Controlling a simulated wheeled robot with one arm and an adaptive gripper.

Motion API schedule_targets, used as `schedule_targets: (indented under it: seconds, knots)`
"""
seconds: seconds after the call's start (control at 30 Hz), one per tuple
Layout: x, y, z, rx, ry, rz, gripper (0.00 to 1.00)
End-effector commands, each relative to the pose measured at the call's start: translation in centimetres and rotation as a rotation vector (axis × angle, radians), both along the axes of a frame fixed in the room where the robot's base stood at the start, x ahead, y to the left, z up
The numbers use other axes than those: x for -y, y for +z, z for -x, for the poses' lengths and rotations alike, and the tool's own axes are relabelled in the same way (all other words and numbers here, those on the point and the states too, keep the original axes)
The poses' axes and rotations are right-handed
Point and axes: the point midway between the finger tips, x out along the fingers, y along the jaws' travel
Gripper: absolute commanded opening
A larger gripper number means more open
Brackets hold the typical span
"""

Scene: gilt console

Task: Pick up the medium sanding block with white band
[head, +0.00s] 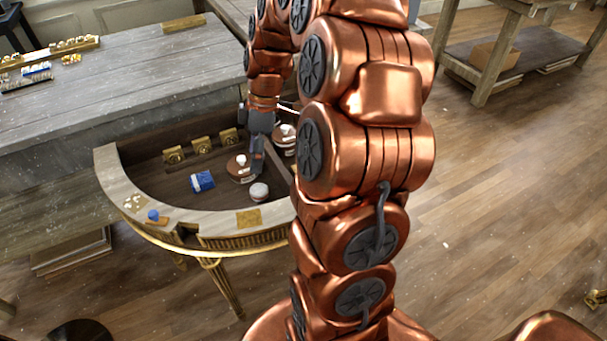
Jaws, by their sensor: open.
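A small blue block (203,181) with a pale band near its left end lies on the dark inner surface of the half-round gilt console (119,178). It looks like the sanding block with the white band. Its size class is hard to judge at this scale. My gripper (256,163) points down over the console, to the right of the blue block and apart from it. It is open, and nothing shows between its fingers, though they are small and partly blurred into the background.
A brown round item (238,170) with a white top sits close beside my gripper, and a similar one (285,133) stands behind. A pale round item (259,191) lies in front. Gold-coloured fittings (202,145) line the back. My arm hides the console's right side.

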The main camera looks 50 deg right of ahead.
Motion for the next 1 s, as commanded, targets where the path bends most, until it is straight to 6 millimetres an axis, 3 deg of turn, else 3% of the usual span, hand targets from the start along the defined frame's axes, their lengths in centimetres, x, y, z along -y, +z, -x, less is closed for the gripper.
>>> schedule_targets:
  seconds: [0.03,0.23,0.4,0.5,0.7,1.0]
  knots:
    - [1.9,-1.4,-0.6,0.019,0.022,-0.015,0.81]
    - [9.4,-5.2,-2.1,0.13,0.14,-0.046,0.81]
    - [15.1,-8.5,-1.8,0.209,0.221,-0.05,0.81]
    - [17.5,-9.8,-1.4,0.241,0.255,-0.046,0.81]
    - [19.6,-11.2,-0.9,0.269,0.292,-0.041,0.81]
    - [18.9,-13.3,-1.1,0.273,0.295,-0.04,0.81]
